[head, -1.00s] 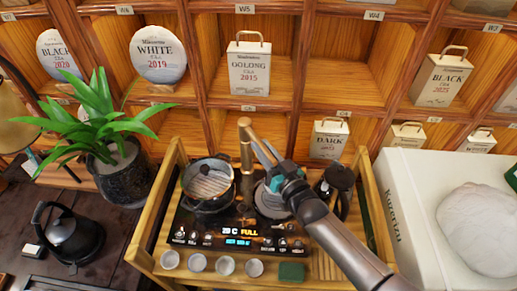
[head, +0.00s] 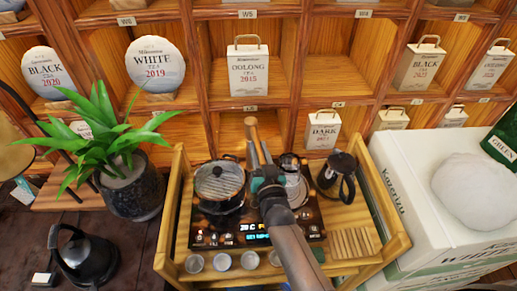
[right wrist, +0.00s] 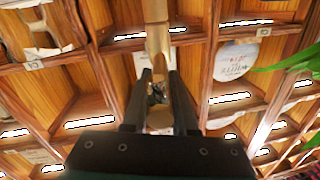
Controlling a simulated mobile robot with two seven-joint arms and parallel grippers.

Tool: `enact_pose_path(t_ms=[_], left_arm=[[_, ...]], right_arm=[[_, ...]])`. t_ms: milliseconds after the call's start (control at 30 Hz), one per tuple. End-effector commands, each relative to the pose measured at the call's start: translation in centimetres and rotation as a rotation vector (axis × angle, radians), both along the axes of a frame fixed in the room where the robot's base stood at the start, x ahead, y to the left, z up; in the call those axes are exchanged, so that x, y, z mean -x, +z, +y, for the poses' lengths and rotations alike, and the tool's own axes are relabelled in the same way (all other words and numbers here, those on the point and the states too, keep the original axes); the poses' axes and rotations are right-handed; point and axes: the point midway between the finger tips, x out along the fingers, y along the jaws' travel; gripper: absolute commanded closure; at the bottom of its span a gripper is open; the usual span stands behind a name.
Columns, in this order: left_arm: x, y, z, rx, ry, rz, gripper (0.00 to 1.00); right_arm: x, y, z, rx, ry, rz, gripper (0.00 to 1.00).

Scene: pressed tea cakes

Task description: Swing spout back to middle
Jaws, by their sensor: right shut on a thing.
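The spout (head: 251,132) is a brown, metallic-looking tube at the back of the tea stove. In the right wrist view the spout (right wrist: 157,40) runs between the two dark fingers (right wrist: 158,85). My left gripper is out of view.
Several small cups (head: 222,261) line the front. A plant (head: 130,180) is at left and a white box (head: 400,185) at right. Shelves of tea packages rise behind.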

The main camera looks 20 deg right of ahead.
Motion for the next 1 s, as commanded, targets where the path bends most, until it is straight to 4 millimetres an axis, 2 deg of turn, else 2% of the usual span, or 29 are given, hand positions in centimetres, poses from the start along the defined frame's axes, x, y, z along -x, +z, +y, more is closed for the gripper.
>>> enact_pose_path(t_ms=[433,467,700,1000], left_arm=[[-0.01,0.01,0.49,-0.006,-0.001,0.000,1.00],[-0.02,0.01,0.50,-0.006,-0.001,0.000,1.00],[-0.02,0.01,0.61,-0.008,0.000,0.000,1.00],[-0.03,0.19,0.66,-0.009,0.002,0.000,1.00]], right_arm=[[-0.01,0.00,0.00,0.001,-0.006,-0.002,1.00],[-0.01,0.00,0.00,0.001,-0.006,-0.002,0.71],[-0.01,0.01,-0.01,0.001,-0.006,-0.001,0.44],[0.21,0.04,0.00,0.001,-0.006,0.000,0.44]])
